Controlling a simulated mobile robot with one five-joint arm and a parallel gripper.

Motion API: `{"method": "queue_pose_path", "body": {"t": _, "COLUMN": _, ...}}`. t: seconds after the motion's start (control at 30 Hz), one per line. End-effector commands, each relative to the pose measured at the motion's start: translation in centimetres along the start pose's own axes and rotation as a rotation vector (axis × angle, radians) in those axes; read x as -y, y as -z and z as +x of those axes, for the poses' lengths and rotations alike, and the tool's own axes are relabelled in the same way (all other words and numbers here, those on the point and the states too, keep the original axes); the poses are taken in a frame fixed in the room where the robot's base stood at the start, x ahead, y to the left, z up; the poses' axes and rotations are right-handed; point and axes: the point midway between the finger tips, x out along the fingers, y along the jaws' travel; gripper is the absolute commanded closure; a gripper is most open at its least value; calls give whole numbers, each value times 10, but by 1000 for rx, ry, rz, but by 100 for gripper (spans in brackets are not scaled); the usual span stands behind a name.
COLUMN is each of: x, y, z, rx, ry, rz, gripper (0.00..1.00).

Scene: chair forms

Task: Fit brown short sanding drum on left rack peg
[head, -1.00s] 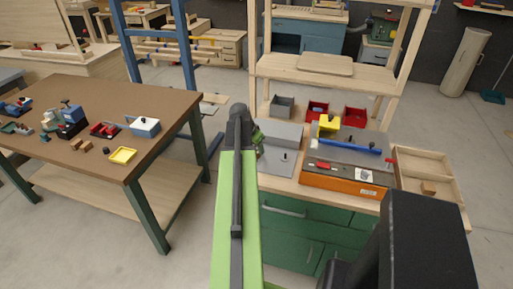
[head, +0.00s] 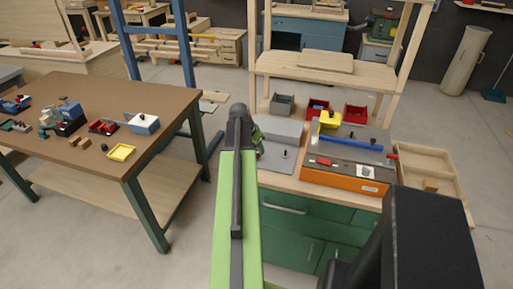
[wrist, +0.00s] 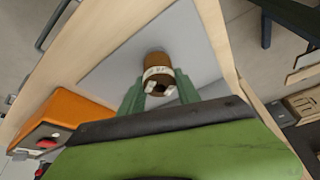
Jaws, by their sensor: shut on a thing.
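The brown short sanding drum (wrist: 158,68) shows in the wrist view, a small cylinder with a pale band and a dark hole in its near end. My gripper (wrist: 159,90) is shut on it, with a green finger on either side. Behind the drum lies a flat grey surface (wrist: 195,45). In the head view my gripper (head: 259,138) is mostly hidden behind my arm, and the drum cannot be made out. It is beside a grey plate (head: 272,163) on the bench, with a small dark peg (head: 285,154) standing on it. I cannot tell any contact between drum and peg.
An orange machine (head: 345,178) with a blue bar (head: 350,144) stands to the right on the bench. Red bins (head: 355,114), a grey bin (head: 282,104) and a yellow block (head: 329,119) are behind. A wooden tray (head: 425,160) is at right. A brown table (head: 150,100) stands left.

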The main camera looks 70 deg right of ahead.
Motion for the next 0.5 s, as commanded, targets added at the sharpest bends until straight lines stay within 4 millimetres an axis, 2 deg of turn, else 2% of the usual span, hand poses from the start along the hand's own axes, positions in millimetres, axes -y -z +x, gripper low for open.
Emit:
{"method": "queue_pose_path", "body": {"t": 0.43, "x": 0, "y": -4, "z": 9, "rx": 0, "ry": 0, "rz": 0, "gripper": 100}}
{"method": "queue_pose_path", "body": {"t": 0.47, "x": 0, "y": -4, "z": 9, "rx": 0, "ry": 0, "rz": 0, "gripper": 60}}
{"method": "queue_pose_path", "body": {"t": 0.5, "x": 0, "y": -3, "z": 8, "rx": 0, "ry": 0, "rz": 0, "gripper": 55}}
